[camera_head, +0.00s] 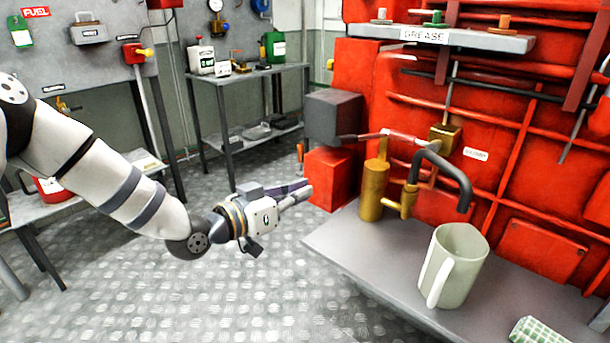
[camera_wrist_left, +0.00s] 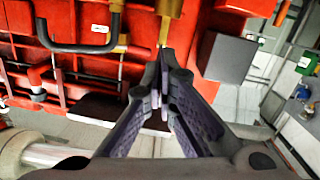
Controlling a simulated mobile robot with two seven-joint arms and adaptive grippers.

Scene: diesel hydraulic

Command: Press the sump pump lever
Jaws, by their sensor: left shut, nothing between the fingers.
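The brass pump (camera_head: 374,190) stands at the left end of the grey shelf, with a dark hooked spout (camera_head: 447,168) to its right. A thin lever (camera_head: 385,134), reddish with a dark left end, runs nearly level above the pump, from beside the dark grey box to a brass block. My left gripper (camera_head: 307,190) is shut and empty, left of the pump and below the lever, apart from both. In the left wrist view its fingers (camera_wrist_left: 165,65) meet below a brass part (camera_wrist_left: 168,8), and the dark spout (camera_wrist_left: 75,45) shows left. My right gripper is out of view.
A pale green mug (camera_head: 462,265) stands on the grey shelf (camera_head: 350,245) in front of the spout. A dark grey box (camera_head: 333,117) and red box (camera_head: 333,178) are close beyond my left gripper. The checkered floor (camera_head: 260,300) is open below it.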

